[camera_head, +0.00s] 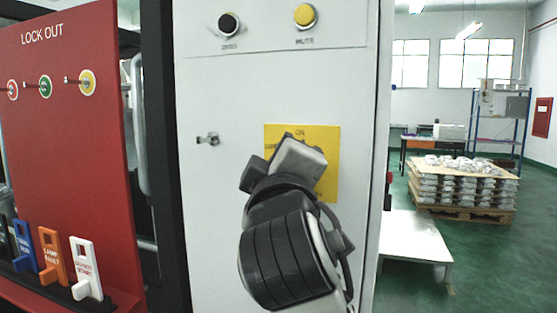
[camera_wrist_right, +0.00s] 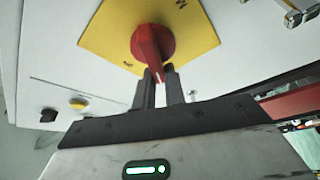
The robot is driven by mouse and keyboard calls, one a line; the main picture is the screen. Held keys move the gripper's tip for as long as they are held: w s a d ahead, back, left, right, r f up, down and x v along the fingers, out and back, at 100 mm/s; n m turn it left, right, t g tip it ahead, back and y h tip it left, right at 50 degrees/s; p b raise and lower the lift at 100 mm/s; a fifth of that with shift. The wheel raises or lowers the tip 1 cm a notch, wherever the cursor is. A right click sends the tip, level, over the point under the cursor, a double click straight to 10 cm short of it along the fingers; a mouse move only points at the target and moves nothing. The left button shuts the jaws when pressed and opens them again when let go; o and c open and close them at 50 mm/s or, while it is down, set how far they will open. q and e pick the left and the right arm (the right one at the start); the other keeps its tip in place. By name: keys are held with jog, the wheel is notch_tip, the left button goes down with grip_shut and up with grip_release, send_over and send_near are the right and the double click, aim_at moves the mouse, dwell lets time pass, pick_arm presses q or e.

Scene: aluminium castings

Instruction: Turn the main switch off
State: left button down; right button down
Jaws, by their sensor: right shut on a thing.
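The main switch is a red rotary knob (camera_wrist_right: 153,42) on a yellow plate (camera_wrist_right: 200,35) on a light grey cabinet door. My right gripper (camera_wrist_right: 158,78) is shut on the knob's raised red handle, its two dark fingers on either side. In the head view, my right gripper and wrist (camera_head: 298,160) cover the knob and much of the yellow plate (camera_head: 328,142). The word ON shows at the plate's top edge; the handle's pointing direction against the labels cannot be read clearly. My left gripper is not in view.
A black button (camera_head: 229,24) and a yellow button (camera_head: 305,16) sit above the plate. A small metal latch (camera_head: 208,139) is left of it. A red lockout board (camera_head: 75,150) with coloured tags stands at left.

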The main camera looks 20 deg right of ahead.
jog(key=shift+w+d+f, duration=0.1)
jog(key=shift+f, duration=0.2)
jog(key=c, duration=1.5)
grip_release()
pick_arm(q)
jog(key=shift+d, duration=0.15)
pick_arm(e)
jog(key=shift+o, duration=0.2)
jog(key=shift+d+r, duration=0.15)
